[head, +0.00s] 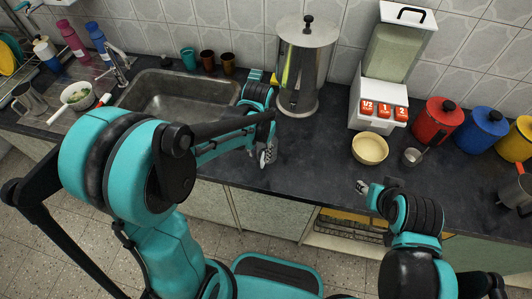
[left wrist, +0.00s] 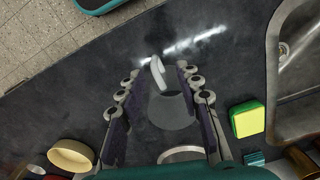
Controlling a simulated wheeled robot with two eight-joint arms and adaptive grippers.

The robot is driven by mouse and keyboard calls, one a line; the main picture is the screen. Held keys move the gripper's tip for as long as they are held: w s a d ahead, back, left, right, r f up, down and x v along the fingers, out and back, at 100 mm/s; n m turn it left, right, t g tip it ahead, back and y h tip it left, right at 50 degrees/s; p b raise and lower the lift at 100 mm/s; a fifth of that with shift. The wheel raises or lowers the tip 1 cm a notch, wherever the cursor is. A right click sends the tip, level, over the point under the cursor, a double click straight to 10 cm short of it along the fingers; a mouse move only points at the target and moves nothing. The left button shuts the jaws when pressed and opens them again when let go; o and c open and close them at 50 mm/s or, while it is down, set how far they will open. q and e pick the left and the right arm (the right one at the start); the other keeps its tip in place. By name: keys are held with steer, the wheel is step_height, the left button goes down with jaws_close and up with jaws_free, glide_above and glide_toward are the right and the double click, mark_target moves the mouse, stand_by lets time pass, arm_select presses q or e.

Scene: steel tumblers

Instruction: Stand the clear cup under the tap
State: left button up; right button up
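The clear cup (left wrist: 172,112) shows grey and see-through in the left wrist view, with a pale ring at its far side. It is between the two fingers of my left gripper (left wrist: 157,78). The fingers stand apart, with a gap on the left side; contact on the right is unclear. In the head view my left gripper (head: 266,157) is low at the counter's front, and the cup is hard to make out there. A tall steel urn (head: 312,65) stands behind it; its tap is not clear. A sink tap (head: 120,68) is at left. My right gripper (head: 364,188) is near the front edge, its fingers too small to read.
A cream bowl (head: 370,148) and small steel cup (head: 412,157) are right of the urn. The sink (head: 175,95) is left. A yellow-green sponge (left wrist: 246,119) lies beside it. Counter around the left gripper is mostly clear.

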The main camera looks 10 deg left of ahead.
mark_target(261, 162)
arm_select(q)
steer(key=f, duration=0.1)
steer(key=f+b, duration=0.1)
steer(key=f, duration=0.1)
steer(key=f+b, duration=0.1)
steer(key=shift+s+d+f, duration=0.3)
steer(key=shift+d+f, duration=0.05)
steer(key=shift+f+b, duration=0.3)
steer(key=shift+f, duration=0.15)
steer(key=shift+r, duration=0.1)
steer(key=shift+c, duration=0.6)
jaws_close()
